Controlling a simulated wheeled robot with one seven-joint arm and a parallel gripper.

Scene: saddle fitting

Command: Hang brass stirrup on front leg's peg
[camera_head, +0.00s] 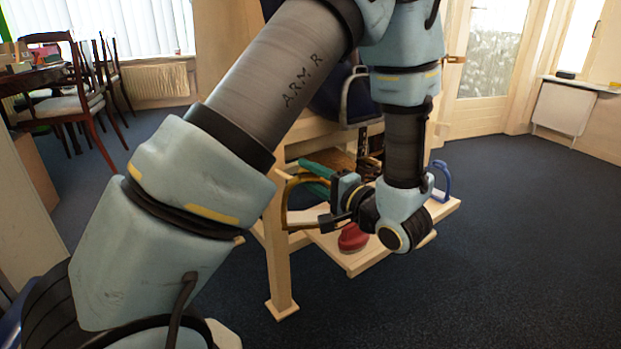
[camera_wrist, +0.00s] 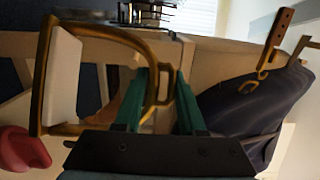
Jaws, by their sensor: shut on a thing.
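My gripper (camera_head: 312,179) has green fingers and is shut on the brass stirrup (camera_head: 287,196), beside the wooden stand. In the wrist view my gripper (camera_wrist: 157,92) closes on the narrow end of the stirrup (camera_wrist: 108,32), and its wide end with a pale pad (camera_wrist: 62,78) points left. The stirrup is held tilted sideways in the air. The stand's front leg (camera_head: 277,255) is just left of and below the stirrup in the head view. A small stub (camera_head: 240,239) shows by this leg; I cannot tell if it is the peg.
A dark blue saddle (camera_wrist: 240,108) lies on the stand, with a brass hook (camera_wrist: 264,74) near it. The stand's low shelf (camera_head: 365,262) holds a red object (camera_head: 352,238). A blue curved object (camera_head: 442,181) is at its right end. Carpet at right is clear.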

